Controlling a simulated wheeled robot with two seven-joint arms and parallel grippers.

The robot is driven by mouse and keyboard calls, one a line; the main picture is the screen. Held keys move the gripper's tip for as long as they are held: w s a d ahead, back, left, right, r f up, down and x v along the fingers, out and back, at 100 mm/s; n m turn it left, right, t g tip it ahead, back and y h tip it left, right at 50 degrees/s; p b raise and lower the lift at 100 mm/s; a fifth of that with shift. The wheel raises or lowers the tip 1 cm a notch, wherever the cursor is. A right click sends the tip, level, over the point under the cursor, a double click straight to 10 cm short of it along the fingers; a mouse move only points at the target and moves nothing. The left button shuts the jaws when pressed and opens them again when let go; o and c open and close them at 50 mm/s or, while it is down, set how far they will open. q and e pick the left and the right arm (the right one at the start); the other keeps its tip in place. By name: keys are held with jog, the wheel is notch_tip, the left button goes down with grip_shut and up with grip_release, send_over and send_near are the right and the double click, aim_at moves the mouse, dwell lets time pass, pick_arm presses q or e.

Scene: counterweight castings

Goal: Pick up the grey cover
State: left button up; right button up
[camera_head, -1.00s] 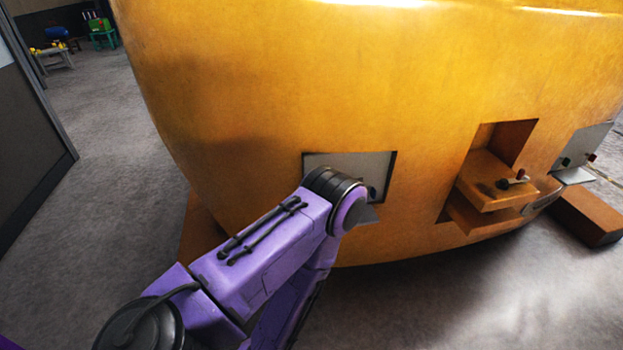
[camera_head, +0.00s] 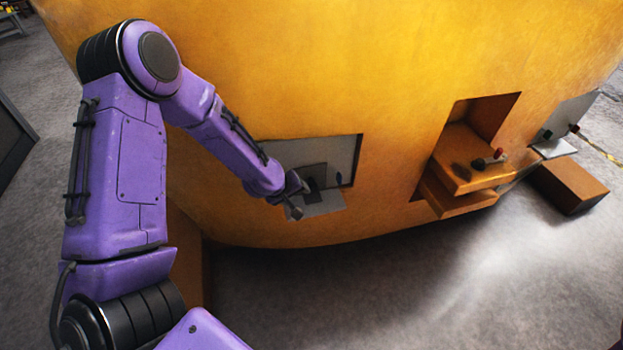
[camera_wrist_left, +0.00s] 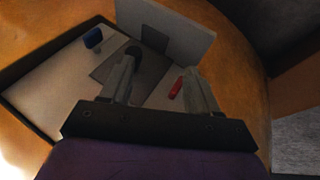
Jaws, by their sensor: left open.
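A dark grey plate-like shape, which looks like the grey cover (camera_head: 318,172), shows against the light grey panel in the yellow body's left recess. In the left wrist view a dark grey patch (camera_wrist_left: 155,79) spreads over the pale panel between my fingers, and a darker square (camera_wrist_left: 156,38) shows on the adjoining pale plate. I cannot tell cover from shadow there. My left gripper (camera_head: 297,198) is open in front of the recess, its fingers (camera_wrist_left: 162,72) apart with nothing visibly held. A finger hides part of the patch. My right gripper is not in view.
The large yellow body (camera_head: 400,110) fills the background. A pale ledge (camera_head: 325,203) juts out below the left panel. A blue part (camera_wrist_left: 92,37) and a red part (camera_wrist_left: 176,87) sit near the fingers. A second recess holds a red-tipped lever (camera_head: 492,158). A brown block (camera_head: 568,185) lies right.

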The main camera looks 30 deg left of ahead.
pick_arm(q)
send_near(310, 183)
jog(key=shift+t+h, duration=0.3)
jog(key=shift+h, duration=0.1)
jog(key=x, duration=0.4)
jog(key=shift+w+a+f+b, duration=0.1)
jog(key=shift+a+b, duration=0.15)
jog(key=shift+b, duration=0.05)
jog(key=shift+f, duration=0.35)
jog(key=x, duration=0.4)
jog(key=shift+w+f, duration=0.1)
jog(key=shift+f, duration=0.15)
jog(key=shift+r, duration=0.1)
jog(key=c, duration=0.4)
grip_shut()
